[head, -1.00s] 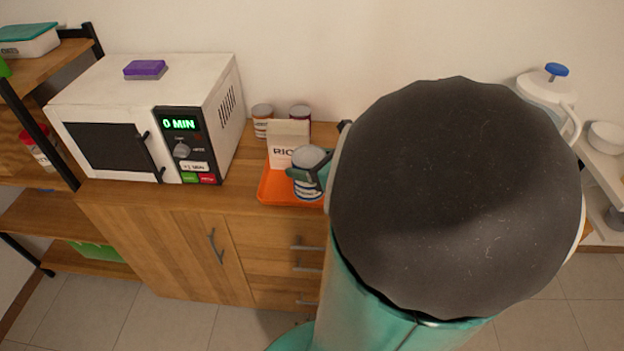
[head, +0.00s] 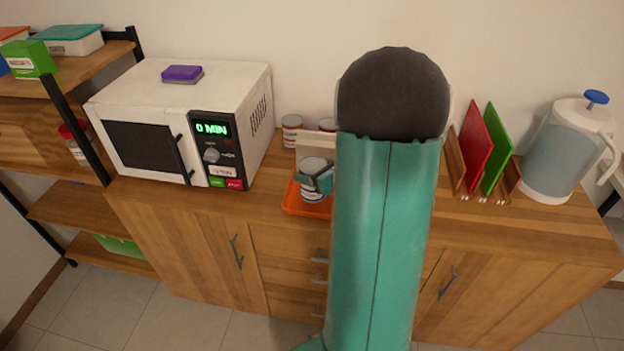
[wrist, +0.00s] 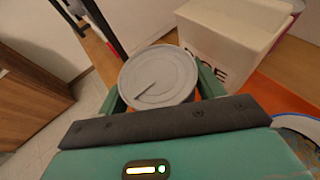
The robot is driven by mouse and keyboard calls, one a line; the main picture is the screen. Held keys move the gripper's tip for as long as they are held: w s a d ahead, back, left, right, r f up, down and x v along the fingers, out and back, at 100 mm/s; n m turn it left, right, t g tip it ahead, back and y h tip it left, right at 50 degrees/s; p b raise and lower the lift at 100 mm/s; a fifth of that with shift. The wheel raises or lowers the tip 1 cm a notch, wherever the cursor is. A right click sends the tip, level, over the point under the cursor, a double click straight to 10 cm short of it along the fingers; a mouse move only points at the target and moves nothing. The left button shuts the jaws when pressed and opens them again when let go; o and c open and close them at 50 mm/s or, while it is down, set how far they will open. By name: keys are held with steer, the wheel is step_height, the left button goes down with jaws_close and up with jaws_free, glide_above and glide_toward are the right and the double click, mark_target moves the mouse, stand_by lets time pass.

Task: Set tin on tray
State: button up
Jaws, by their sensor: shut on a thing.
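The tin (head: 312,185) has a grey lid and a pale, dark-marked label. It is upright at the orange tray (head: 291,204); I cannot tell whether its base touches the tray. My gripper (head: 320,180) is shut on the tin's upper part. In the wrist view the tin's round lid (wrist: 160,76) sits between the two fingers of my gripper (wrist: 162,95). The tray shows orange to the right of the tin in the wrist view (wrist: 266,92). My arm hides the tray's right part in the head view.
A white box lettered in black (wrist: 228,42) stands close beside the tin. Two tins (head: 291,130) (head: 327,125) stand behind. A microwave (head: 180,125) is left; cutting boards (head: 475,145) and a pitcher (head: 568,150) are right. A blue-rimmed round thing (wrist: 297,124) shows partly.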

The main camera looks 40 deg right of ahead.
steer(key=shift+w+d+f, duration=0.15)
steer(key=shift+w+f, duration=0.2)
steer(key=shift+f, duration=1.6)
steer(key=shift+f, duration=0.15)
steer(key=o, duration=1.3)
